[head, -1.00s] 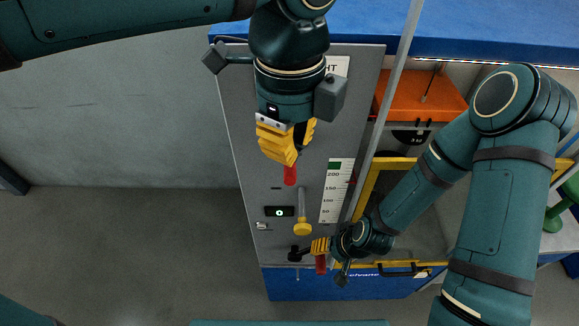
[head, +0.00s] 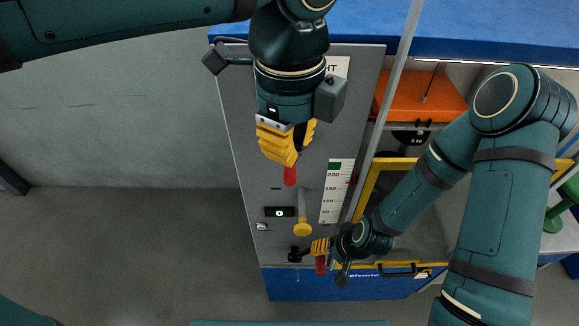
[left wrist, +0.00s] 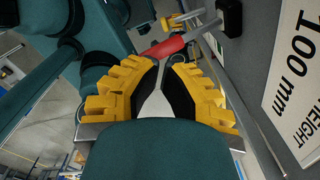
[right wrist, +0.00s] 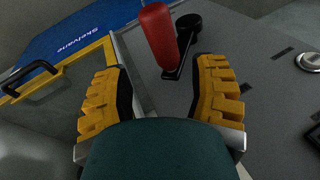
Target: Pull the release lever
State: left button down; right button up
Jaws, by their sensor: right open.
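Two red-handled levers sit on the grey panel; no label tells which is the release lever. The upper red handle (head: 290,175) shows just below my left gripper (head: 288,150). In the left wrist view, this gripper's fingertips (left wrist: 163,66) are close together with a red handle (left wrist: 165,47) across them; whether they hold it is unclear. The lower red handle (head: 320,265) is beside my right gripper (head: 319,247). In the right wrist view, this handle (right wrist: 160,35), with its black arm (right wrist: 187,28), lies between and beyond the open, empty fingertips (right wrist: 160,65).
An orange block (head: 425,100) sits right of the panel. A yellow-framed door (right wrist: 75,75) stands beside the lower lever. The floor at left is clear.

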aim_at(290, 177)
pick_arm(q)
jog(key=shift+f+b, duration=2.75)
jog(key=shift+f, duration=1.35)
jog(key=shift+r+p, duration=0.55)
jog(key=shift+r, duration=0.05)
jog(key=r+p, duration=0.2)
jog(key=s+r+p, duration=0.1)
jog(key=r+p, duration=0.1)
jog(key=r, duration=0.1)
jog(key=s+r+p, duration=0.1)
jog(key=r+p, duration=0.2)
jog(key=shift+r, duration=0.1)
